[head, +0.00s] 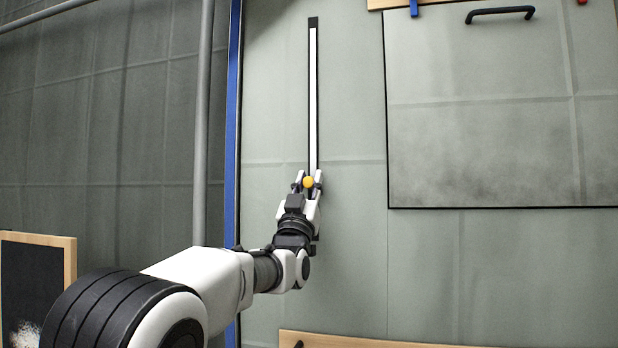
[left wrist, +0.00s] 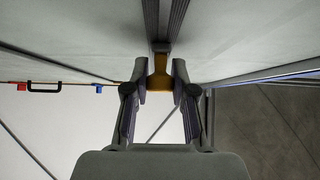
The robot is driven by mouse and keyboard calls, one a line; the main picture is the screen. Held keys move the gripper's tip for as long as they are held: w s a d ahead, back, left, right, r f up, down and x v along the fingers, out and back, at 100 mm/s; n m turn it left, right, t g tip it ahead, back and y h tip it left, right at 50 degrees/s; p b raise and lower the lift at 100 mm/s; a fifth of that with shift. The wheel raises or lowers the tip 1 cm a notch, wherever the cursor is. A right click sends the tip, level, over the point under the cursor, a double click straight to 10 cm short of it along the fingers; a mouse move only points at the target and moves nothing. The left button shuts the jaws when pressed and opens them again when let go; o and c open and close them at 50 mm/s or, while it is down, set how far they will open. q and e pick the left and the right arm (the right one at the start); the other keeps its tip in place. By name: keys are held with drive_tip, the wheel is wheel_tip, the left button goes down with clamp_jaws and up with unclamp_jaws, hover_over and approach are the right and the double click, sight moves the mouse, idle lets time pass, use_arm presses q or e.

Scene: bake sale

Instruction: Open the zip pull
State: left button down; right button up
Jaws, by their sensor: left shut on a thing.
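The zip pull (head: 308,182) is a small yellow-orange knob at the lower end of a vertical dark-edged track (head: 313,100) with a white strip, on the pale green-grey wall panel. My left gripper (head: 308,184) is at the pull, its fingers on either side of it. In the left wrist view, the orange pull (left wrist: 160,76) sits between the two fingers of my left gripper (left wrist: 160,84), under the grey track (left wrist: 163,22). My left gripper is shut on the pull. My right gripper is not in view.
A large panel (head: 480,110) with a dark handle (head: 500,11) is to the right. A blue vertical strip (head: 232,140) and a grey pole (head: 203,120) stand to the left. A wood-framed dark board (head: 35,285) is at lower left. The wall around the track is clear.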

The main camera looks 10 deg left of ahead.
use_arm(q)
drive_tip(key=shift+f+b, duration=0.9)
drive_tip(key=shift+f, duration=0.9)
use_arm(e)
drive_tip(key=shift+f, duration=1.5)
use_arm(q)
drive_tip(key=c, duration=1)
unclamp_jaws()
drive_tip(key=shift+o, duration=0.2)
drive_tip(key=shift+s+r, duration=0.15)
approach(312, 188)
drive_tip(key=v, duration=0.6)
drive_tip(key=shift+r, duration=0.3)
